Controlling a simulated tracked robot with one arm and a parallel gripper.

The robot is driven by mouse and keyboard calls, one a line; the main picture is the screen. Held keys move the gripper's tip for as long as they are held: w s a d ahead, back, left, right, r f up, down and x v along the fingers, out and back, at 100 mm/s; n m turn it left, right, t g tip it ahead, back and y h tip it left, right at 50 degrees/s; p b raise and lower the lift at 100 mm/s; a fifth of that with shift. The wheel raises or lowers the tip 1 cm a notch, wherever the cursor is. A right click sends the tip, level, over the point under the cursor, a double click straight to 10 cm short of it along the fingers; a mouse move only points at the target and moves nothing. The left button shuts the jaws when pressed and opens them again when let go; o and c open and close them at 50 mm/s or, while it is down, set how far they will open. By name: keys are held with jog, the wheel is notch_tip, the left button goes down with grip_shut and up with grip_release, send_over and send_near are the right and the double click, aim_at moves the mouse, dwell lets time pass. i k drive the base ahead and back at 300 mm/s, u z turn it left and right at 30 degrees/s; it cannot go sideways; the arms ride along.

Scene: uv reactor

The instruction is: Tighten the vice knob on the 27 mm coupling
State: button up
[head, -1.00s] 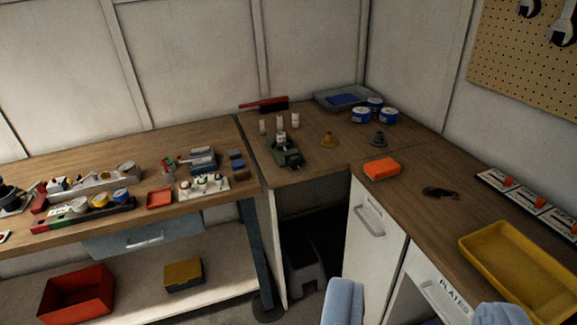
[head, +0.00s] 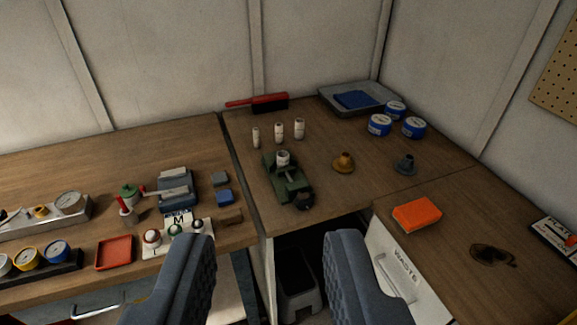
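A green vice (head: 286,181) sits on the wooden corner bench, its long side running toward the front edge. A pale cylindrical coupling (head: 283,157) stands upright at the vice's far end; I cannot tell whether the jaws grip it. A dark knob (head: 305,201) is at the vice's near end, close to the bench's front edge. My gripper (head: 272,245) is open and empty, its two grey-blue fingers spread wide in the foreground. It is apart from the vice and lower in the picture. No size marking is readable on the coupling.
Several pale cylinders (head: 279,131) stand behind the vice. A brass funnel-shaped part (head: 343,163) and a grey one (head: 405,164) stand to its right. An orange sponge (head: 417,215) lies on the right bench. Blue tins (head: 380,125) and a grey tray (head: 330,96) are at the back.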

aim_at(303, 201)
jog(key=z, duration=0.35)
jog(key=i, duration=1.1)
jog(key=z, duration=0.7)
